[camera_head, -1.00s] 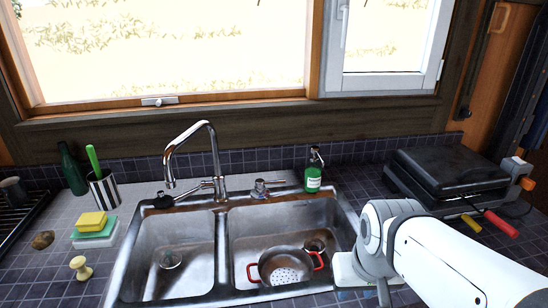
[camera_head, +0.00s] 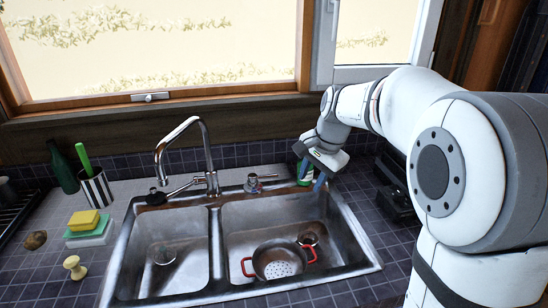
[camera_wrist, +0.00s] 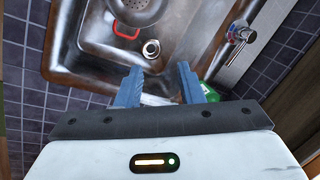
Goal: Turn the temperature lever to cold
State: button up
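A small chrome lever fitting with a coloured mark (camera_head: 254,183) stands on the sink's back rim, right of the tall chrome faucet (camera_head: 208,160). It also shows at the upper right of the wrist view (camera_wrist: 240,34). A second handle (camera_head: 180,190) reaches left from the faucet's base. I cannot tell from a label which one sets temperature. My gripper (camera_head: 312,178) hangs over the sink's back right corner, right of the chrome fitting and apart from it. Its blue fingers (camera_wrist: 160,76) are apart with nothing clearly held between them.
A green soap bottle (camera_wrist: 209,92) is right beside one finger; I cannot tell if they touch. A red-handled colander (camera_head: 279,262) sits in the right basin of the sink (camera_head: 165,228). Sponges (camera_head: 88,228) and a striped cup (camera_head: 96,188) stand left. A black appliance (camera_head: 394,190) is right.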

jog(key=w+a+f+m+y, duration=0.1)
jog(key=w+a+m, duration=0.1)
jog(key=w, duration=0.4)
jog(key=w+a+f+m, duration=0.2)
jog(key=w+m, duration=0.1)
jog(key=w, duration=0.4)
jog(key=m+y, duration=0.1)
jog(key=m, duration=0.2)
send_near(264, 177)
jog(key=f, duration=0.2)
jog(key=w+f+p, duration=0.1)
jog(key=f, duration=0.1)
jog(key=w+f, duration=0.1)
jog(key=f, duration=0.2)
jog(key=shift+w+a+f+p, duration=0.1)
jog(key=shift+w+a+p, duration=0.1)
jog(key=shift+p, duration=0.1)
jog(key=shift+c, duration=0.2)
grip_shut()
